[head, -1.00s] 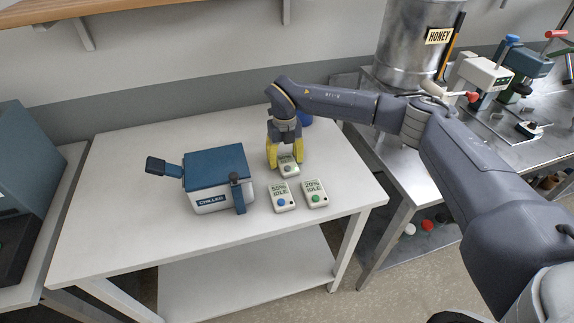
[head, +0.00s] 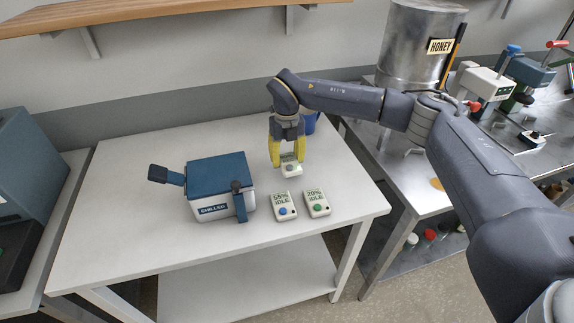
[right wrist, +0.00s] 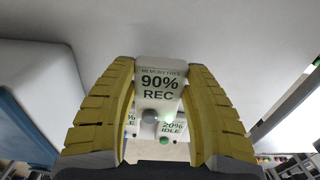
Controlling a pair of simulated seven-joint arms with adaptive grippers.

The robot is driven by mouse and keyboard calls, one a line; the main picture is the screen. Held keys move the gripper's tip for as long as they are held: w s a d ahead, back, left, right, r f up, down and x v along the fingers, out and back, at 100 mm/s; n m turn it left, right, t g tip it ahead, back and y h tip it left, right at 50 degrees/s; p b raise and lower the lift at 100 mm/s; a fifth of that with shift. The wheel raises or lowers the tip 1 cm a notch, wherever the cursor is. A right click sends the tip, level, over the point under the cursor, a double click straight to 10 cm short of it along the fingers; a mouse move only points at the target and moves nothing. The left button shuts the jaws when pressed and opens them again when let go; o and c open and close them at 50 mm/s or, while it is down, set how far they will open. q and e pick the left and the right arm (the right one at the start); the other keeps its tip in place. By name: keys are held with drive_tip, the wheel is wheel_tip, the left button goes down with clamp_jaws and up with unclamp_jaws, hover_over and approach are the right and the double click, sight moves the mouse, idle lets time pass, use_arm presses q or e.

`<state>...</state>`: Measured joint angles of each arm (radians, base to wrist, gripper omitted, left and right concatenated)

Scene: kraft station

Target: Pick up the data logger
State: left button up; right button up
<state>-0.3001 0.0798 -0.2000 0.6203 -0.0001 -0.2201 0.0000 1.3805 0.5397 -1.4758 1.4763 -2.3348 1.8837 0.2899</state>
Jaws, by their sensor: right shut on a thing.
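A white data logger (head: 291,168) is held between the yellow fingers of my right gripper (head: 289,160), a little above the white table. In the right wrist view the held logger (right wrist: 158,90) reads "MEMORY FREE 90% REC" and has a grey button; the fingers close on its two sides. Two more loggers lie on the table: one with a blue button reading "55% IDLE" (head: 284,206) and one with a green button reading "20% IDLE" (head: 316,203). My left gripper is not in view.
A blue-lidded box marked "CHILLED" (head: 214,208) stands left of the loggers, its latches swung out. A blue object (head: 309,123) stands behind my gripper. The white table's (head: 130,165) left side is clear. A honey tank (head: 410,50) stands on the steel bench at right.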

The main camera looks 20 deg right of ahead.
wheel_tip(320, 180, up, 15)
drive_tip(key=n, duration=2.3)
hover_over(285, 170)
wheel_tip(285, 170, down, 3)
drive_tip(key=s+d+f+n, duration=0.1)
drive_tip(key=s+f+n, duration=0.2)
drive_tip(key=s+n, duration=0.1)
drive_tip(key=s+d+f+n, duration=0.1)
drive_tip(key=s+f+n, duration=0.2)
drive_tip(key=s, duration=0.3)
drive_tip(key=s+d+f+n, duration=0.1)
drive_tip(key=s+f+n, duration=0.1)
drive_tip(key=s+n, duration=0.3)
drive_tip(key=shift+s+d+f+n, duration=0.2)
drive_tip(key=shift+d+f+n, duration=0.05)
drive_tip(key=shift+f+n, duration=0.15)
drive_tip(key=shift+s+d+f, duration=0.2)
drive_tip(key=shift+d+f, duration=0.15)
